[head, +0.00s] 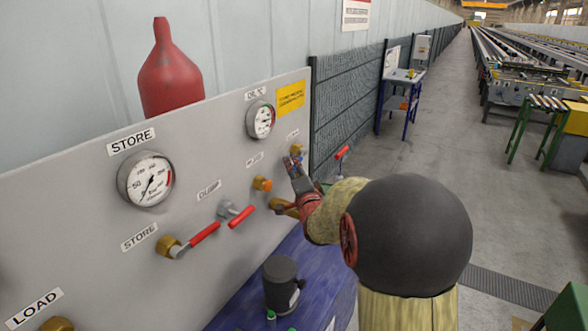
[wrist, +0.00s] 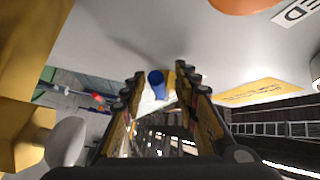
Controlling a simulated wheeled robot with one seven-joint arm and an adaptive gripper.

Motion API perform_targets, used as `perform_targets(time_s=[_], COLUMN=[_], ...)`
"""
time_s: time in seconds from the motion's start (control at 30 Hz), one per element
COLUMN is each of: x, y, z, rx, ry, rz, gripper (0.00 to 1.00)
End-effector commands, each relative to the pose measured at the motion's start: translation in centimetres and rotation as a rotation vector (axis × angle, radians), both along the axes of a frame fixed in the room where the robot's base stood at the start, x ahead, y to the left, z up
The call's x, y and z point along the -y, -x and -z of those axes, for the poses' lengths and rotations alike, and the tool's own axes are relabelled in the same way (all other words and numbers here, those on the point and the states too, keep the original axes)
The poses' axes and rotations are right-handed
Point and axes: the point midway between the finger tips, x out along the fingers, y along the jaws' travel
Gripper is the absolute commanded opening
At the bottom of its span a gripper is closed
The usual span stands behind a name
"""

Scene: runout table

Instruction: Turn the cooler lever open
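A slanted grey panel (head: 100,205) carries brass valves with lever handles. At its right end is a brass valve (head: 297,149) under a small label too small to read; I cannot tell for sure that it is the cooler one. My gripper (head: 295,162) is right at this valve and hides most of its handle in the head view. In the wrist view, my gripper (wrist: 158,82) is open, its two fingers apart on either side of a blue handle end (wrist: 156,79). Gaps show between handle and fingers. A yellow brass part shows just behind the handle.
Red-handled levers (head: 204,233) and (head: 241,216) stick out from the panel left of my gripper. Two gauges (head: 146,180) sit above. A dark canister (head: 281,283) stands on a blue surface below. A blue stand (head: 400,90) is further back; open floor lies right.

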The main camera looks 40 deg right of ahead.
Motion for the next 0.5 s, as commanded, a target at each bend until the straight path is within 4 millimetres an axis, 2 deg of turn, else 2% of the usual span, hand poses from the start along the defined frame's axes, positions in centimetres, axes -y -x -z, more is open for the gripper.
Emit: perform_targets(time_s=[0.27, 0.37, 0.5], x=[-0.1, -0.4, -1.2], y=[0.1, 0.8, 2.6], z=[-0.1, -0.1, 0.0], rx=[0.001, 0.002, 0.001], ry=[0.000, 0.001, 0.001], rz=[0.000, 0.000, 0.001], gripper=[0.30, 0.30, 0.30])
